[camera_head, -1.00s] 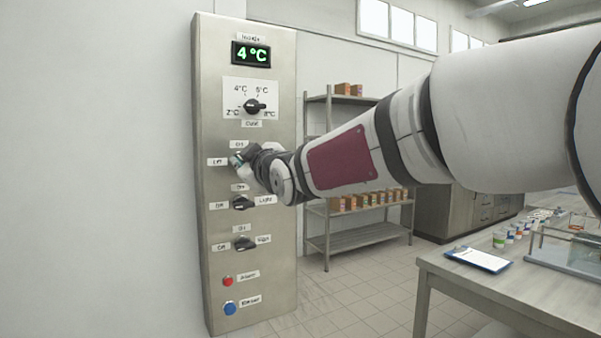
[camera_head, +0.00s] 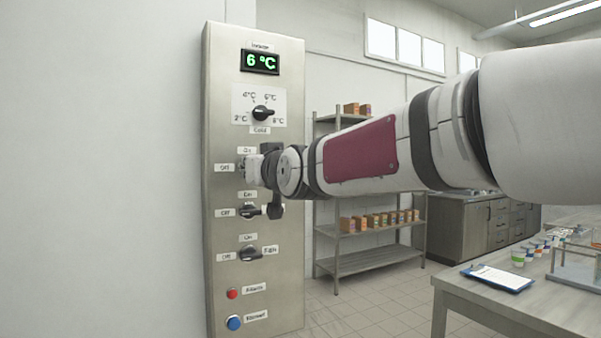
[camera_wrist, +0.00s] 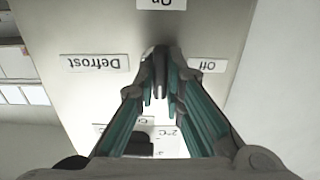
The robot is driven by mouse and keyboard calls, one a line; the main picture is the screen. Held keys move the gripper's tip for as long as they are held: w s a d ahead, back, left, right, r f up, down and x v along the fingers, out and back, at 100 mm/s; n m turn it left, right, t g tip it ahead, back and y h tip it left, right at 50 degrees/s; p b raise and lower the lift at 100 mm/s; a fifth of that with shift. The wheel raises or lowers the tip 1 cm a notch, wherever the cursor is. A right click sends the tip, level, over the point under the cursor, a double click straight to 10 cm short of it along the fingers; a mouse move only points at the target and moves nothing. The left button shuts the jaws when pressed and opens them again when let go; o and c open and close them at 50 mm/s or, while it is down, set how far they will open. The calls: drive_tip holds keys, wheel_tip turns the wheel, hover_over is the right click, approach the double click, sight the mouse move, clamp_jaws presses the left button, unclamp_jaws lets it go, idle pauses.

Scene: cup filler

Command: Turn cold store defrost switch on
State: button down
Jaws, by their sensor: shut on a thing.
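The steel control panel (camera_head: 222,290) stands upright against the wall. My gripper (camera_head: 248,170) is at its upper middle, beside the "Off" label (camera_head: 225,167) and below an "On" label (camera_head: 247,150). The wrist view is upside down. There my gripper (camera_wrist: 161,88) is shut on the dark defrost switch knob (camera_wrist: 160,58), between the "Defrost" label (camera_wrist: 95,63) and the "Off" label (camera_wrist: 208,66). The knob looks upright in that view. Its tip is hidden by the fingers, so which label it points to cannot be told. In the head view my wrist covers the knob.
A display (camera_head: 260,62) reads 6 °C above the temperature dial (camera_head: 262,114). Two more switches, a red button (camera_head: 232,293) and a blue button (camera_head: 233,322) sit below my gripper. A shelf (camera_head: 345,265) and a table (camera_head: 470,288) stand to the right.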

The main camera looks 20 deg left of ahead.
drive_tip(key=shift+f+m, duration=0.15)
drive_tip(key=shift+m, duration=0.15)
drive_tip(key=c, duration=1.7)
unclamp_jaws()
drive_tip(key=shift+v, duration=6)
